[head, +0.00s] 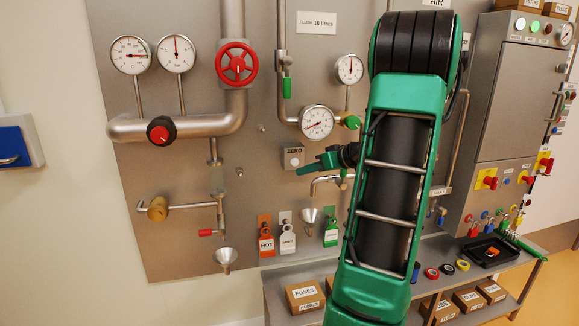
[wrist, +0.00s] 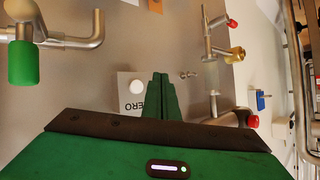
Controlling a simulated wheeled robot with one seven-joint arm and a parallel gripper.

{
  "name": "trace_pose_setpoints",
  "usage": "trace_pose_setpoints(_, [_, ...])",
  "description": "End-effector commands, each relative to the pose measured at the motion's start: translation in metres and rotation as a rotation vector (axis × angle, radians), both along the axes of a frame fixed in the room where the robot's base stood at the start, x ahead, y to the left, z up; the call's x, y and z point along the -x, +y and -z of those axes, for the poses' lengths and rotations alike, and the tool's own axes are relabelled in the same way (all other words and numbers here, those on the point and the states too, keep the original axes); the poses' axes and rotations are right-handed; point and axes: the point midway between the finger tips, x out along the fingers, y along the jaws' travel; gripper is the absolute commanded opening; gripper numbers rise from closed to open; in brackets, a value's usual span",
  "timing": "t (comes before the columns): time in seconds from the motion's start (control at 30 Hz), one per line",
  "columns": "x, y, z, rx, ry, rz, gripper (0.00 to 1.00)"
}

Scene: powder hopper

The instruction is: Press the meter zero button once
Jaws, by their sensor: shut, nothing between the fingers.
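The meter zero button is a white round button (wrist: 137,87) on a small pale plate lettered ZERO (wrist: 124,103), upside down in the wrist view. In the head view the ZERO box (head: 293,158) is on the grey panel, below a round white meter (head: 316,122). My green gripper (head: 304,169) points left there, its tips appearing just below and right of the box. In the wrist view its shut, empty fingers (wrist: 160,76) cover the plate's right edge and lie right of the button. The button looks uncovered; I cannot tell whether the fingers touch the plate.
A steel tap (head: 325,181) is close below my gripper. A green-handled valve (head: 349,121) is above it, with a red handwheel (head: 236,64) and a red knob (head: 160,131) to the left. Funnels and hanging tags (head: 266,240) are below. A bench (head: 285,273) runs along the bottom right.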

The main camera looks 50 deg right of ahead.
Motion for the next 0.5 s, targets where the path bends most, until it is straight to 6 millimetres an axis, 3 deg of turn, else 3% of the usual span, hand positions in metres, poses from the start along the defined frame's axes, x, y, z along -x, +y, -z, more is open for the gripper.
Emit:
trace_pose_setpoints(0.3, [-0.031,-0.018,0.000,-0.001,0.000,-0.002,0.00])
trace_pose_setpoints(0.5, [-0.040,-0.024,0.000,0.000,-0.001,-0.001,0.00])
